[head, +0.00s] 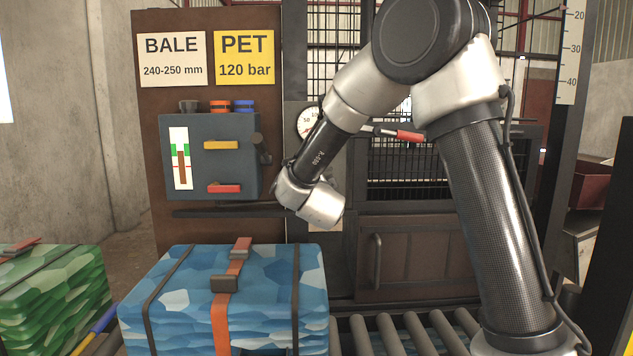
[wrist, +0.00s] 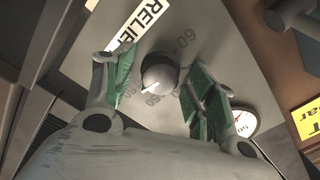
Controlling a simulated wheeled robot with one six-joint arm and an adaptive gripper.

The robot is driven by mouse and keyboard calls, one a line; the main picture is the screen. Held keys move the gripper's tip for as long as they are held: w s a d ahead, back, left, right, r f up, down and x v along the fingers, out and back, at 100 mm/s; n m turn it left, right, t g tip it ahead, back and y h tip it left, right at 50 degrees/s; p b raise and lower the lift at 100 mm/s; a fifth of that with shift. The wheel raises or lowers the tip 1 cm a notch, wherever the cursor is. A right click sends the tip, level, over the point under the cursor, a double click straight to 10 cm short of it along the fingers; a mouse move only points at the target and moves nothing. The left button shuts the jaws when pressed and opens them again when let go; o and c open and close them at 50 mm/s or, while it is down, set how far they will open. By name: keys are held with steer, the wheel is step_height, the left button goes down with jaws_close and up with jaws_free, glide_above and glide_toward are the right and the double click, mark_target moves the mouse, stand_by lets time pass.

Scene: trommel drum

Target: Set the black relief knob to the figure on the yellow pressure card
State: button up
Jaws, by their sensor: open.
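The yellow pressure card (head: 244,69) hangs at the upper left in the head view and reads PET 120 bar. Its edge also shows at the right of the wrist view (wrist: 307,122). The black relief knob (wrist: 160,71) is a dark, rounded knob on a grey panel in the wrist view, with a white pointer mark on its lower left side.
A white BALE card (head: 173,59) reads 240-250 mm. A grey control box (head: 215,155) with yellow and red levers stands left of my arm. A round gauge (head: 307,122) sits behind my arm, near a red-handled lever (head: 410,136). A blue bale (head: 180,295) stands in front.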

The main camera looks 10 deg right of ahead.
steer(key=c, duration=1)
steer(key=shift+n, duration=9.9)
